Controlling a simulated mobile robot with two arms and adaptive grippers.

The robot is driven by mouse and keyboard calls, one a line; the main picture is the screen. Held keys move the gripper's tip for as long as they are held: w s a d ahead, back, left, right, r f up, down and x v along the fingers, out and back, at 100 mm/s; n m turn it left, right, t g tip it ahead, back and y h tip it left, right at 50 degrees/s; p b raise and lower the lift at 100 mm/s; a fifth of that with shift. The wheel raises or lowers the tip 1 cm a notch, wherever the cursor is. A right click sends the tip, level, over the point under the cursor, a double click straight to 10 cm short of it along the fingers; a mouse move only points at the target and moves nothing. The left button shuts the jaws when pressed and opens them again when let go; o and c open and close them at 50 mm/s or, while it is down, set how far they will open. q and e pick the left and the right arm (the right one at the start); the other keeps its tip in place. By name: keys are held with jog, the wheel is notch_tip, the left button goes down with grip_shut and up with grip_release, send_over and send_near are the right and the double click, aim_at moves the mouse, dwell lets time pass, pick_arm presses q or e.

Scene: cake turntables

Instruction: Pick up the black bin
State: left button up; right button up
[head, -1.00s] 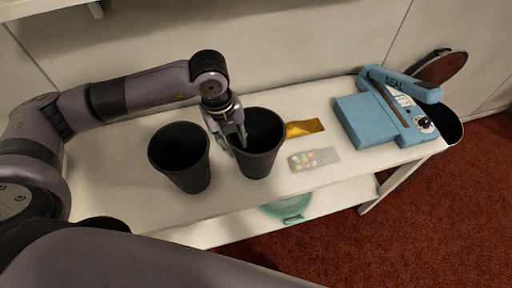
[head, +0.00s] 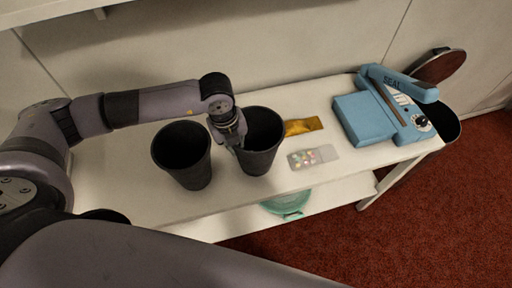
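Two black bins stand upright on the white table in the head view: a left black bin (head: 193,174) and a right black bin (head: 258,160). Both have open tops with dark insides. My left gripper (head: 238,144) reaches down from above at the left rim of the right bin. Its fingers are at that rim and partly hidden by the gripper's own body. I cannot tell whether they are shut on the bin wall. My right gripper is out of view.
On the white table (head: 222,200) lie a gold packet (head: 303,126) and a clear pack of coloured pieces (head: 313,157), right of the bins. A blue sealer (head: 364,119) stands farther right. A green item (head: 287,203) sits on the lower shelf. A wall closes the back.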

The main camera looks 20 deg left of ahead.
pick_arm(q)
grip_shut()
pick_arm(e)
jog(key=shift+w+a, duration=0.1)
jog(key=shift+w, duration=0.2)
pick_arm(q)
notch_tip(320, 180, up, 9)
jog(key=shift+r+b, duration=0.1)
jog(key=shift+b, duration=1.05)
jog(key=shift+r, duration=0.45)
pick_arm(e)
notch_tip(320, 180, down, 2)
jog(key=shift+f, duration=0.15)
pick_arm(q)
jog(key=shift+f, duration=0.1)
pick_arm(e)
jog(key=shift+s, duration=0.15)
